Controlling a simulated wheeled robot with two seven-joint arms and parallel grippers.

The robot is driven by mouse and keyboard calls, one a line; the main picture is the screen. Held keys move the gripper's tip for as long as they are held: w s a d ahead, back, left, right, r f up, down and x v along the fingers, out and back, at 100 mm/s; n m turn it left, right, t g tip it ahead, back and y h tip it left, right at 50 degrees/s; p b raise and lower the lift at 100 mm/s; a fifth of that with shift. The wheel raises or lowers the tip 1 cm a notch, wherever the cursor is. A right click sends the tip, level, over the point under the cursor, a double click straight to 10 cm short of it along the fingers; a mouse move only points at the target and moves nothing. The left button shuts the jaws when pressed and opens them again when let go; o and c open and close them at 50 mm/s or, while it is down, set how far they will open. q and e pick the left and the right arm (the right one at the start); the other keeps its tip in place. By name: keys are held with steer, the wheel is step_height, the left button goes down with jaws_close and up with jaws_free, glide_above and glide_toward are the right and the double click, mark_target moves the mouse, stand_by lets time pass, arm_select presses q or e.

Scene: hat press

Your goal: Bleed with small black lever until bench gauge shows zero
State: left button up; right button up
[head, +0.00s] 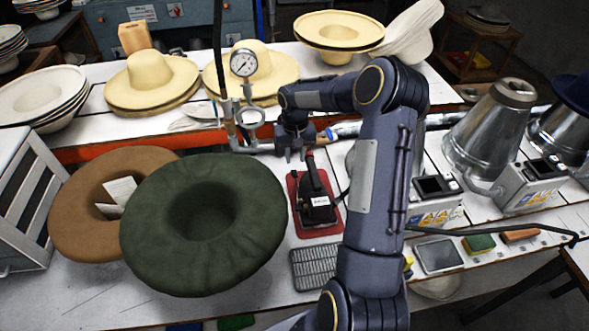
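The bench gauge (243,63) is a round white dial on an upright pipe behind the green hat. Its needle is too small to read. Metal pipework (240,143) runs below it along the bench. My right gripper (294,157) points down at the pipework, right of the gauge and behind the black iron. Its fingertips are small and dark, and I cannot tell their gap or whether they touch anything. The small black lever cannot be made out; my gripper and forearm cover part of the pipework there. My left gripper is out of view.
A dark green hat (155,225) and a brown hat (75,215) lie at front left. A black iron (316,198) stands on a red mat, with a grey grid (315,268) in front. Straw hats (150,82) lie behind the pipework. Metal cones (488,125) stand at right.

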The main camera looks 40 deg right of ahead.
mark_target(295, 175)
step_height(295, 175, down, 7)
steer(key=shift+r+p, duration=0.1)
steer(key=shift+p, duration=0.75)
jaws_close()
